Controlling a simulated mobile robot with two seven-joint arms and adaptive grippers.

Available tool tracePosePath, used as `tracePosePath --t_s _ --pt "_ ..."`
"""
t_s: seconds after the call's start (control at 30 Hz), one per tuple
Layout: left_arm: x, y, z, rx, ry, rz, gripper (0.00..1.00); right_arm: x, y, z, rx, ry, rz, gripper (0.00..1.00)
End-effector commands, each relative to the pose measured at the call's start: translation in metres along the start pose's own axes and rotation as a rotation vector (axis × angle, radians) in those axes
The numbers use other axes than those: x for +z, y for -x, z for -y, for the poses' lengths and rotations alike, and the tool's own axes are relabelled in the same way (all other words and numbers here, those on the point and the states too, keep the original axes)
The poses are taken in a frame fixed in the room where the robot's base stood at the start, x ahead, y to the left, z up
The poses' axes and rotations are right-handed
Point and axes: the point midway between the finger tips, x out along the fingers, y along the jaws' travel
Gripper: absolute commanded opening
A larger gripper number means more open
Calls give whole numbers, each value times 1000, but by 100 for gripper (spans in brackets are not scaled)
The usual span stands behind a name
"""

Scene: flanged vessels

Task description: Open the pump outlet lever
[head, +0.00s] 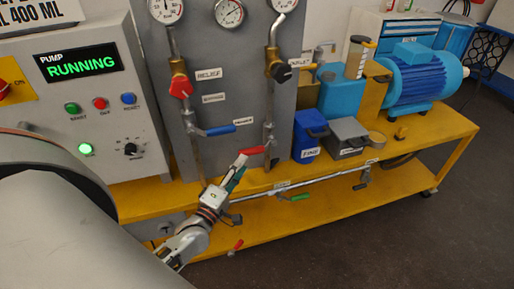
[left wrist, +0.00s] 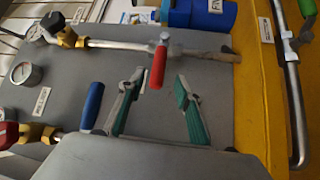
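A red lever handle (head: 252,150) sits on the right-hand vertical pipe of the grey panel, low down, lying roughly level and pointing left. It also shows in the left wrist view (left wrist: 158,67). The small labels beside the levers are hard to read, so I cannot confirm which one is the pump outlet lever. My left gripper (head: 238,170) is just below and left of the red handle. In the left wrist view its two green-padded fingers (left wrist: 159,80) are spread, with the handle's free end between the tips and a gap on each side. My right gripper is not in view.
A blue lever (head: 220,130) on the left pipe is close to the gripper. A blue jug (head: 308,136) and a grey box (head: 347,138) stand right of the red lever on the yellow bench (head: 420,140). A low pipe with a green lever (head: 300,197) runs along the bench's front.

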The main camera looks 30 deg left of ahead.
Motion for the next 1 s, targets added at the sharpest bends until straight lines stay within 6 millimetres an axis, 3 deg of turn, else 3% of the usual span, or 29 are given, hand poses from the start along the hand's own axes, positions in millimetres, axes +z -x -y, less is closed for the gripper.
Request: tracePosePath --t_s 0.23,0.5,0.87,0.9,1.0 --pt "0 -34 -2 3 1 -2 34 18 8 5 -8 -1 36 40" --pt "0 -68 -1 1 -1 0 34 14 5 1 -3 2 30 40" --pt "0 -75 -1 0 -1 1 34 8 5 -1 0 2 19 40" --pt "0 -74 -1 -1 -2 1 32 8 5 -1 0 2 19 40" --pt "0 -74 -1 0 -2 1 6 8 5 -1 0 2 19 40"
